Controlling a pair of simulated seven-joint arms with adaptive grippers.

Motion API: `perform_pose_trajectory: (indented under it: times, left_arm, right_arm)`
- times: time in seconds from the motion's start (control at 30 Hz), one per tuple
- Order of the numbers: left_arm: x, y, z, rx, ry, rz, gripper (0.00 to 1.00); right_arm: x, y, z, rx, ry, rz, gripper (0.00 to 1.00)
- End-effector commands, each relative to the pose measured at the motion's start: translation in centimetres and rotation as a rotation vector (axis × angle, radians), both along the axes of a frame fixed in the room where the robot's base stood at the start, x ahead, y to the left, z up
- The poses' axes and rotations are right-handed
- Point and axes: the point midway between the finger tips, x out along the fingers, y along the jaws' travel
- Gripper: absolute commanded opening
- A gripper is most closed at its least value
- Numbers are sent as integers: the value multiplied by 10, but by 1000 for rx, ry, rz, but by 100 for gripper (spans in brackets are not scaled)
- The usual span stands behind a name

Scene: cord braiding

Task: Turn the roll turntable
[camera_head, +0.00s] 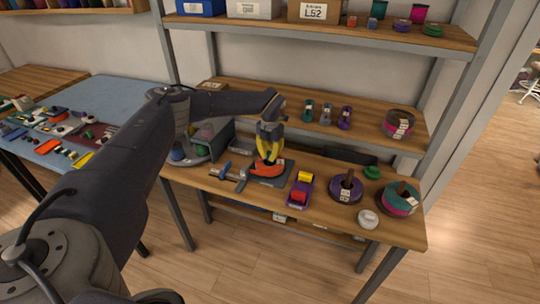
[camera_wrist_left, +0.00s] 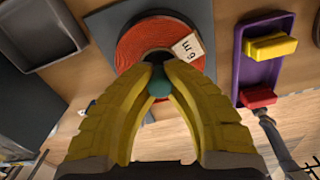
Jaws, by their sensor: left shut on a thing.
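An orange-red cord roll (camera_head: 264,172) lies flat on a dark grey square plate (camera_head: 283,181) on the workbench; I take this to be the roll turntable. In the left wrist view the roll (camera_wrist_left: 135,42) carries a white label reading "6 m". My left gripper (camera_head: 268,156) points down over the roll with its yellow fingers. In the left wrist view its fingers (camera_wrist_left: 159,72) close around a small teal knob (camera_wrist_left: 160,87) at the roll's near edge. My right gripper is not in view.
A purple tray (camera_head: 292,203) with red and yellow blocks stands just right of the plate. Cord spools (camera_head: 346,188) and a white ring (camera_head: 368,219) are further right. A blue clamp-like tool (camera_head: 224,171) lies left. A shelf (camera_head: 370,121) with small spools runs above the back.

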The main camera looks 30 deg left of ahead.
Motion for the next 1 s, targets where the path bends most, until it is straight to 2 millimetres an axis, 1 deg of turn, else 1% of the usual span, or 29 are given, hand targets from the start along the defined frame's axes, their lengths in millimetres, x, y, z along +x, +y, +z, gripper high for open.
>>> perform_pose_trajectory:
  times: [1.0]
  left_arm:
    - [1,0,1,2,-4,-508,0]
  right_arm:
    - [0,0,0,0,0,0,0]
